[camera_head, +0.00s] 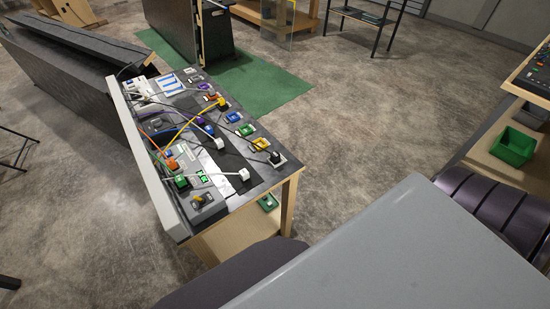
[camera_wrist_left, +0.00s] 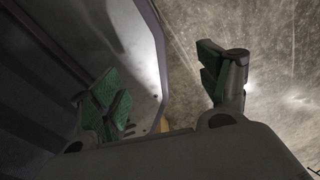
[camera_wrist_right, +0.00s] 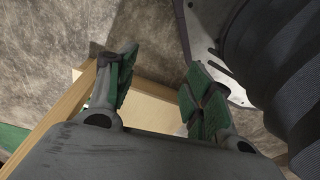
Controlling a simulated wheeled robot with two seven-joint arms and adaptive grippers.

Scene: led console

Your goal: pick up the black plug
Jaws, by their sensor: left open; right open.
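The black plug (camera_head: 275,158) sits at the near right corner of the console table, on a small light-grey base, with a dark cable running from it. It shows only in the head view and is small there. My left gripper (camera_wrist_left: 165,88) is open and empty in the left wrist view, over bare floor and beside parts of my own body. My right gripper (camera_wrist_right: 162,78) is open and empty in the right wrist view, with a wooden-framed surface below it. Neither gripper shows in the head view, and both wrist views lack the plug.
A green bin (camera_head: 513,147) stands on a shelf at right. Open floor (camera_head: 350,120) lies between.

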